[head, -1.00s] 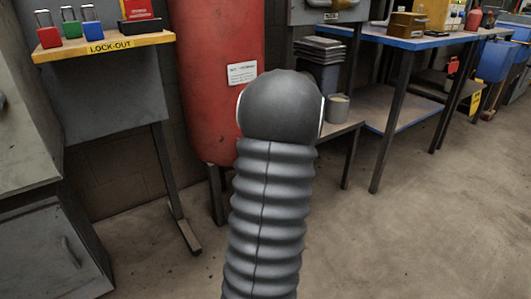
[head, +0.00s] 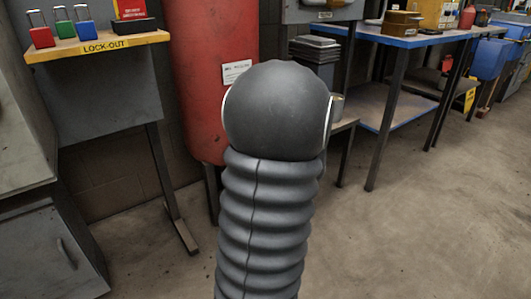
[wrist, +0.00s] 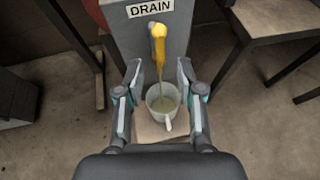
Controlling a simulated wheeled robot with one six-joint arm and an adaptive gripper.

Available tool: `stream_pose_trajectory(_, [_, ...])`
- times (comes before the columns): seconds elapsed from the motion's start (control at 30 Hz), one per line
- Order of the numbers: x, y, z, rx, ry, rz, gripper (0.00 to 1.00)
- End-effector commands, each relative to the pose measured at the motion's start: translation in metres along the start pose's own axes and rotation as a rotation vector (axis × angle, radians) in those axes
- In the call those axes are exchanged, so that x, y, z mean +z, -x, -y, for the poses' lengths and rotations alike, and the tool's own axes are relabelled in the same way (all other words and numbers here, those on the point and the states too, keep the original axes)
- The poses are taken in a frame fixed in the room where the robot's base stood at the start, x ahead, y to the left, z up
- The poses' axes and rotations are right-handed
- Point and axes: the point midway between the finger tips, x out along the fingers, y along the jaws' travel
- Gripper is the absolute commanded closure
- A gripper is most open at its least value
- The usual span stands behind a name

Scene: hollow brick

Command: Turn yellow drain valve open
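The yellow drain valve (wrist: 158,32) shows in the wrist view, on a grey panel just below a DRAIN label (wrist: 150,8). A narrow yellowish-brown piece hangs below it towards a white cup (wrist: 155,92); I cannot tell whether it is handle, spout or liquid. The cup holds some pale greenish stuff and stands on a light block (wrist: 149,130). My gripper (wrist: 159,68) is open and empty, its fingers on either side of the hanging piece in the picture, apart from the valve. In the head view my arm hides gripper and valve.
A red tank (head: 205,90) stands behind my arm in the head view. A LOCK-OUT shelf (head: 105,46) with padlocks is at left. A blue-topped bench (head: 430,40) is at right. The concrete floor (head: 430,240) at right is clear.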

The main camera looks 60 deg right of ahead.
Motion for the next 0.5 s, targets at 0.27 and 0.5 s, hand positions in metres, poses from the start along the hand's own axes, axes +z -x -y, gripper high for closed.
stream_pose_trajectory(0.27, [0.000,0.038,0.001,-0.001,0.000,0.000,0.63])
stream_pose_trajectory(0.5, [0.000,0.045,0.000,0.000,0.000,0.000,0.63])
